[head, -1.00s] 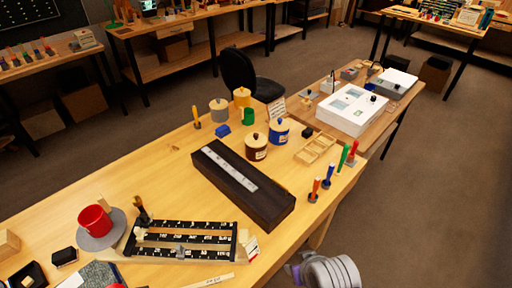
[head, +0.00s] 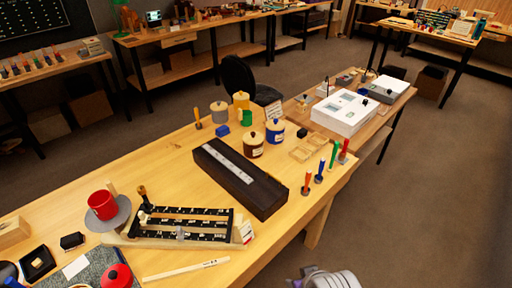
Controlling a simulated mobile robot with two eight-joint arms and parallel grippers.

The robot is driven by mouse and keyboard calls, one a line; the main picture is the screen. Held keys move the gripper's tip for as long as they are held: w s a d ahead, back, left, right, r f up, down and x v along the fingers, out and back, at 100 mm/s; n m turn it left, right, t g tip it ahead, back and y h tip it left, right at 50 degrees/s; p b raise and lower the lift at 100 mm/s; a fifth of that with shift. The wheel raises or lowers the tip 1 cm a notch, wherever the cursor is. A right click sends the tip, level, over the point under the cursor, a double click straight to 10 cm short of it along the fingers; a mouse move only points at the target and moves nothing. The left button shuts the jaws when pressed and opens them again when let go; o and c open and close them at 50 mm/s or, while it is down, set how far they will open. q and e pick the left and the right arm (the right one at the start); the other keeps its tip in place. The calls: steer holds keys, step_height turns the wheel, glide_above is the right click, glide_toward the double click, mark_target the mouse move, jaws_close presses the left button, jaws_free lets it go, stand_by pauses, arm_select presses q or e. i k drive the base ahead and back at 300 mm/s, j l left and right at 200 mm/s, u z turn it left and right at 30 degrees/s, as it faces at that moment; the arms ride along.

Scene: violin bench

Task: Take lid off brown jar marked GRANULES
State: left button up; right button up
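The brown jar (head: 254,150) stands upright on the wooden bench, just behind the long dark block. Its pale lid (head: 254,137) with a dark knob sits on top. A white label is on its front, too small to read. A blue jar (head: 275,136) with a similar lid stands close to its right. Part of a grey arm, apparently my right one (head: 330,279), shows at the bottom edge, well away from the jar; its fingertips are not clearly seen. My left gripper is not in view.
The long dark block (head: 262,192) lies in front of the jar. A grey jar (head: 220,112), yellow jar (head: 241,101) and green mug (head: 246,118) stand behind it. Upright colored-handled tools (head: 319,172) and a wooden tray (head: 308,148) are at right. Floor beyond the bench's right edge is clear.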

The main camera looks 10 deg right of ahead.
mark_target(251, 138)
steer(key=k+u, duration=0.2)
steer(key=k, duration=0.25)
steer(key=k+j+u, duration=0.2)
steer(key=k, duration=0.25)
steer(key=u, duration=0.5)
steer(key=l+u, duration=0.15)
steer(key=u, duration=0.35)
steer(key=l+u, duration=0.1)
steer(key=u, duration=0.4)
steer(key=l, duration=4.05)
